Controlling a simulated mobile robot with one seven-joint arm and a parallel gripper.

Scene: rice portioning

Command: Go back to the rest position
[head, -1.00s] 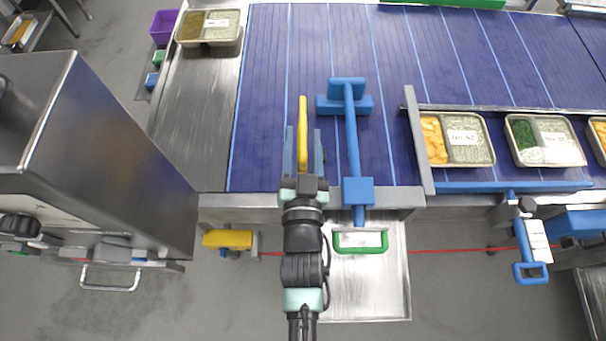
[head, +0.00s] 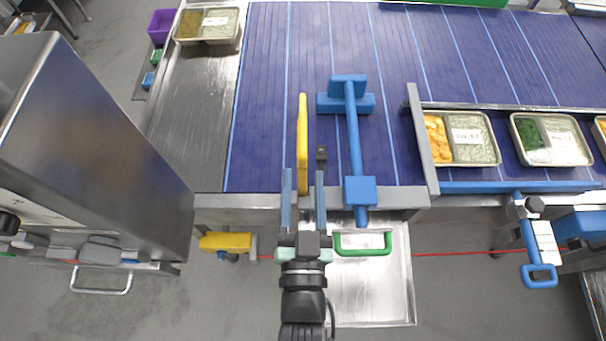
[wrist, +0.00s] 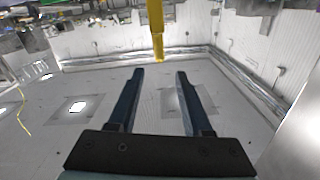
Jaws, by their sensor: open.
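My gripper (head: 303,178) is open and empty in the head view, its two blue fingers pointing toward the conveyor's near edge. A yellow bar (head: 302,143) lies just beyond the fingertips in the picture; I cannot tell its height. In the wrist view the two dark fingers (wrist: 160,75) stand apart with nothing between them, and a yellow bar (wrist: 156,25) shows beyond them.
The blue conveyor (head: 275,70) lies ahead. A blue T-shaped fixture (head: 352,130) stands right of my gripper. A steel machine (head: 110,130) is at the left. Filled trays (head: 461,137) sit at the right. A green handle (head: 362,250) is on a steel tray (head: 385,300).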

